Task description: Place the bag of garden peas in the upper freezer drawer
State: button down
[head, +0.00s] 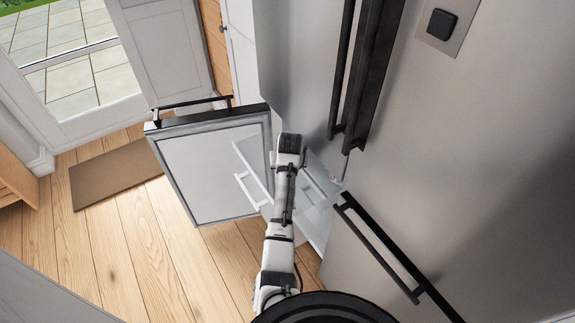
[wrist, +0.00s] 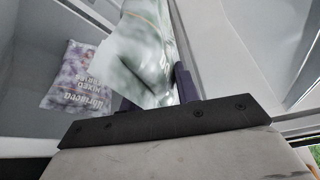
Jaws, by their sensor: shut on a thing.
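My gripper (wrist: 156,90) is shut on a pale green and white bag (wrist: 146,55), which I take to be the garden peas; its print is blurred. The bag hangs between the dark fingers and runs out of the wrist view's top edge. In the head view, a pulled-out white freezer drawer (head: 248,160) with a pale handle shows beneath my arm's end. The arm covers much of it, and the fingers and bag are not clear there. In the wrist view, the bag is beside a grey drawer wall; I cannot tell whether it touches it.
A purple and white bag (wrist: 76,76) with upside-down lettering lies in a grey-walled compartment left of the held bag. The open freezer door (head: 210,172) stands left of the drawer. Closed steel doors with dark handles (head: 385,250) are on the right. Wooden floor (head: 120,250) is clear at left.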

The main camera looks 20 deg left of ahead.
dwell(0.3)
jog(key=shift+f, duration=0.55)
jog(key=c, duration=1)
grip_release()
jog(key=s+d+b, duration=0.1)
jog(key=s, duration=0.2)
jog(key=s+d+r+b, duration=0.1)
jog(key=s+d, duration=0.1)
jog(key=s, duration=0.2)
jog(key=s+d+r+b, duration=0.1)
jog(key=s+d, duration=0.1)
jog(key=s, duration=0.2)
jog(key=shift+s+r, duration=0.1)
jog(key=shift+s, duration=0.15)
